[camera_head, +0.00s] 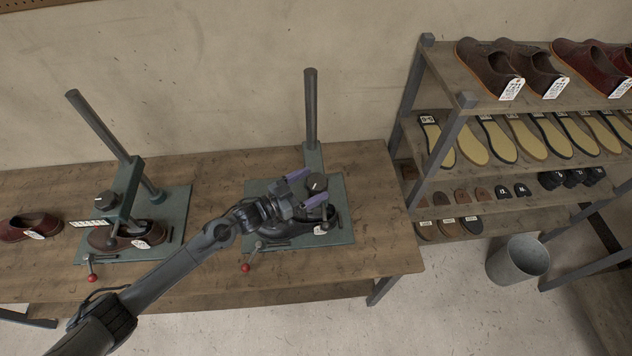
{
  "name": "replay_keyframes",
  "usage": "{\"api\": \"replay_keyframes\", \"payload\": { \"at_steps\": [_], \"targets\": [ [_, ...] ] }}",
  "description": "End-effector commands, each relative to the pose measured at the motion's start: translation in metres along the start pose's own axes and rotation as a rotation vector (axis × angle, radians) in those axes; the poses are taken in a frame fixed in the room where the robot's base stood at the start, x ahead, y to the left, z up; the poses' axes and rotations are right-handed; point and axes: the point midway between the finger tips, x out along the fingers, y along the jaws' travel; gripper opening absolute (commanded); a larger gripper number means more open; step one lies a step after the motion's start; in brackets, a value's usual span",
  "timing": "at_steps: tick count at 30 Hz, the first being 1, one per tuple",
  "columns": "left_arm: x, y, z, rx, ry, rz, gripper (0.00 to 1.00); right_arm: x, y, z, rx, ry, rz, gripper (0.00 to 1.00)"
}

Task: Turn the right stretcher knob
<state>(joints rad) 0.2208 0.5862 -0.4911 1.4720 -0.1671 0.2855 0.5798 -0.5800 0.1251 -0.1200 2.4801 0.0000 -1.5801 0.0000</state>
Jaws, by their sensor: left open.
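The right stretcher stands on a green base plate (340,238) on the bench, with a tall grey post (311,110). Its round dark knob (317,182) has a white mark on top. My left gripper (308,187) reaches in from the lower left over this stretcher. Its two purple-tipped fingers are apart, one on the far side of the knob and one on the near side. I cannot tell whether they touch it. A dark shoe with a white tag (321,229) sits under the stretcher, partly hidden by the gripper. My right gripper is out of view.
The left stretcher (124,190) holds a brown shoe (122,237); another brown shoe (29,227) lies at the bench's left. Red-tipped levers (245,267) project at the plates' front. A shoe shelf (450,140) and grey bucket (518,260) stand right. The wooden bench (385,255) is bare at its right end.

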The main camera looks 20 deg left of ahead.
Motion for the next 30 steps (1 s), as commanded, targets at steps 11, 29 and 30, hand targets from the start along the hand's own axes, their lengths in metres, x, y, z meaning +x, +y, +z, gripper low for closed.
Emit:
{"api": "replay_keyframes", "payload": {
  "at_steps": [11, 29, 30],
  "targets": [
    [-0.064, 0.001, 0.002, 0.0, -0.004, 0.001, 0.9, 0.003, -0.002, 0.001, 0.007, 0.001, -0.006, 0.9],
    [-0.084, 0.0, 0.0, 0.001, 0.0, 0.0, 0.9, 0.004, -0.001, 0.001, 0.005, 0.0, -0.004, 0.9],
    [-0.084, 0.0, 0.0, 0.001, 0.0, 0.0, 0.9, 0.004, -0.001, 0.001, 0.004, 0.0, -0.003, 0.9]
  ]
}}
